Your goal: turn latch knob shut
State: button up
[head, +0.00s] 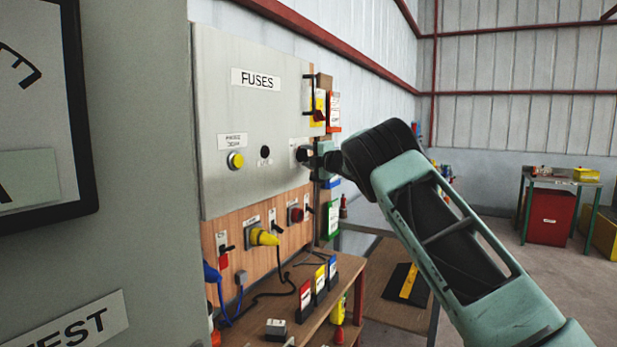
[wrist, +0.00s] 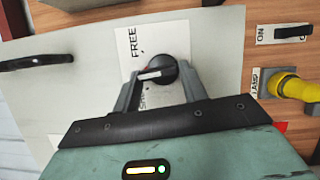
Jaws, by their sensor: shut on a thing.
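The latch knob (wrist: 160,72) is a round black knob with a pale and red pointer line, on a grey metal panel. In the wrist view it sits between the two fingers of my gripper (wrist: 162,88), which is shut on it. The white label behind it reads "FREE" above; the lower word is partly hidden by my fingers. In the head view the knob (head: 302,154) is at the right side of the panel marked "FUSES" (head: 215,75), and my gripper (head: 318,157) reaches it from the right.
A black handle (wrist: 38,63) is on the panel at left in the wrist view. A yellow plug (head: 262,237) and switches are below the panel. A wooden bench (head: 335,290) with small coloured boxes stands beneath. A large grey cabinet (head: 140,170) fills the left foreground.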

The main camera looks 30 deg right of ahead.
jog(key=n+b, duration=0.2)
jog(key=b, duration=0.3)
jog(key=f+n+t+b, duration=0.1)
jog(key=n+b, duration=0.1)
jog(key=b, duration=0.2)
jog(key=shift+n+y+b, duration=0.35)
jog(key=shift+n+y, duration=0.05)
jog(key=n+b, duration=0.2)
jog(key=b, duration=0.1)
jog(key=shift+t+y, duration=0.4)
jog(key=shift+r+n+y+b, duration=0.15)
jog(key=shift+n+y+b, duration=0.35)
jog(key=shift+n, duration=0.3)
jog(key=shift+r, duration=0.1)
jog(key=o, duration=1)
jog(key=shift+c, duration=0.2)
jog(key=shift+b, duration=0.3)
jog(key=shift+s+d+f, duration=0.1)
jog(key=shift+s+f, duration=0.1)
jog(key=shift+s, duration=0.05)
jog(key=b+v, duration=0.5)
jog(key=v, duration=1.1)
jog(key=shift+s+f+b, duration=0.25)
jog(key=shift+s+b, duration=0.05)
